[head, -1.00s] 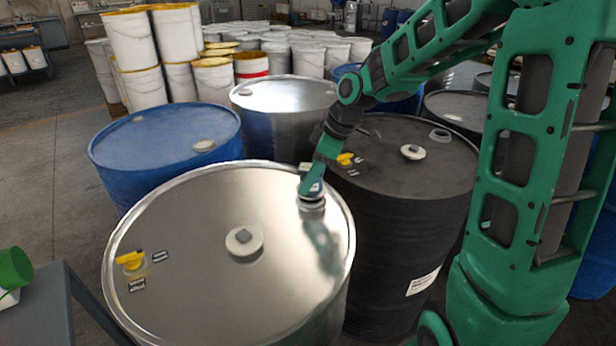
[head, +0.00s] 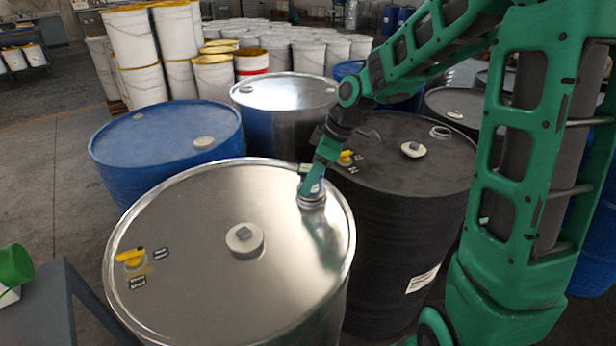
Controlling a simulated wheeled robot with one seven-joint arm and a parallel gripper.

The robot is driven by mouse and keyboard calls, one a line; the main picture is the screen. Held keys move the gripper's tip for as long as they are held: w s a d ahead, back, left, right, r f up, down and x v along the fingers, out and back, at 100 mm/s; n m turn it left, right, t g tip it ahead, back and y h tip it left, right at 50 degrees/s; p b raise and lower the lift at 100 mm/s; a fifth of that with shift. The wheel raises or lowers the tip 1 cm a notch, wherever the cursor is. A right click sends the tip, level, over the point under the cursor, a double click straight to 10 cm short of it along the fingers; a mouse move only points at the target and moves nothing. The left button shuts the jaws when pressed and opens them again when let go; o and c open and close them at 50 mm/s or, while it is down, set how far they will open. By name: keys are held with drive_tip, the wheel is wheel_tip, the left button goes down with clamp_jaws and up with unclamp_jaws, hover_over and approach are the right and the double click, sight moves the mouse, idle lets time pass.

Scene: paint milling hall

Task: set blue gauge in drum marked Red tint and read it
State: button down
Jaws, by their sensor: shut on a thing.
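A bare steel drum (head: 200,220) stands in front, with a pale round cap (head: 244,238) on its lid and a yellow tap (head: 131,257) at its left. Small dark labels (head: 138,281) lie by the tap, too small to read. My gripper (head: 313,186) is at the right edge of this lid, directly above a pale collar (head: 311,202). It is shut on a small bluish thing, apparently the blue gauge, which is mostly hidden by the jaws. How deep it sits in the collar, and any reading on it, cannot be made out.
A blue drum (head: 165,150) and another steel-topped drum (head: 285,92) stand behind. White buckets (head: 135,90) are stacked at the back. A grey table (head: 50,300) is at the lower left.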

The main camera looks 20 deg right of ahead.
drive_tip(key=shift+f, duration=0.35)
drive_tip(key=c, duration=0.9)
unclamp_jaws()
drive_tip(key=shift+r, duration=0.1)
drive_tip(key=v, duration=1)
drive_tip(key=shift+d+r, duration=0.1)
drive_tip(key=shift+r, duration=0.15)
drive_tip(key=s+d+f+m+g+h, duration=0.1)
drive_tip(key=s+d+m, duration=0.3)
drive_tip(key=s, duration=0.5)
drive_tip(key=s+d+f+m+h, duration=0.1)
drive_tip(key=s+d+f+m, duration=0.1)
drive_tip(key=s+d+m, duration=0.3)
drive_tip(key=s+d+f+m+g+h, duration=0.1)
drive_tip(key=s+d+f+m, duration=0.1)
drive_tip(key=s+d+m, duration=0.3)
drive_tip(key=shift+s+f+m+g+h, duration=0.15)
drive_tip(key=shift+s+m, duration=0.5)
drive_tip(key=shift+s, duration=1.1)
drive_tip(key=shift+s+r+m+g+h, duration=0.1)
drive_tip(key=shift+s+m, duration=0.6)
drive_tip(key=shift+s, duration=1.05)
drive_tip(key=shift+s+f+m+g+h, duration=0.15)
drive_tip(key=shift+s+m, duration=0.5)
drive_tip(key=shift+s, duration=1.1)
